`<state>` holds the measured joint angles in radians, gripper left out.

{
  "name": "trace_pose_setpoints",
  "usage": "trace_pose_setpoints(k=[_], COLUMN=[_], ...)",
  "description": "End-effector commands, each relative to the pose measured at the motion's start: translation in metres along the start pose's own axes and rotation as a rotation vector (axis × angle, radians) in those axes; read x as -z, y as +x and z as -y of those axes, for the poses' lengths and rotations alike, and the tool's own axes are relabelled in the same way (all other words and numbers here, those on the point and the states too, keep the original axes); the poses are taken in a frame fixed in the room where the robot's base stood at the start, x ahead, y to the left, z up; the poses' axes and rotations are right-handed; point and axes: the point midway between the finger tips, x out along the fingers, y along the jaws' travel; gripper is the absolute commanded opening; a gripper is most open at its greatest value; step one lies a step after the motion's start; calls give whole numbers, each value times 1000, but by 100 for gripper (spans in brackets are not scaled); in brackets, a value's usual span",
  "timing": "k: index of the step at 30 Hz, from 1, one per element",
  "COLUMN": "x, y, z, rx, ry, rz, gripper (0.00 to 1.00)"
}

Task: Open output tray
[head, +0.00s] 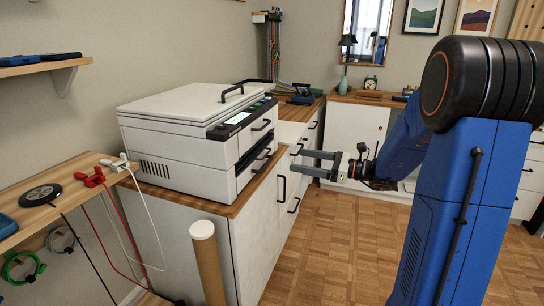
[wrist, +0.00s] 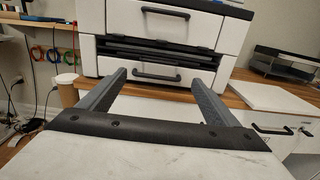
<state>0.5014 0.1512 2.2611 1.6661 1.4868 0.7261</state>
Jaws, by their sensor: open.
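The white printer (head: 180,135) stands on the wood-topped cabinet at the left of the head view. Its front fills the top of the wrist view (wrist: 262,30). An upper front drawer with a dark handle (wrist: 166,12) sits above a dark slot (wrist: 150,50). Below the slot is a white lower front panel with a dark handle (wrist: 155,75); I cannot tell which part is the output tray. The fronts look closed. My gripper (head: 327,164) is open and empty, apart from the printer front. Its two fingers (wrist: 158,80) point toward the lower handle.
White cabinet fronts with dark handles (head: 281,188) lie below the printer. A brown cardboard tube (head: 208,262) stands in front of the cabinet. A white flat panel (wrist: 283,97) lies right of the printer. The wooden floor (head: 325,235) between cabinet and arm is clear.

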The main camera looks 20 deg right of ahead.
Motion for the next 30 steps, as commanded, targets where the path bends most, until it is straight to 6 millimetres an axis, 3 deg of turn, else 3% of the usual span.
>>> trace_pose_setpoints(k=[18, 24, 30], x=[0, 0, 0], y=[95, 112, 116], z=[-1, 0, 0], rx=[-2, -1, 0], ry=[-1, -1, -1], rz=[0, -1, 0], gripper=[84, 84, 84])
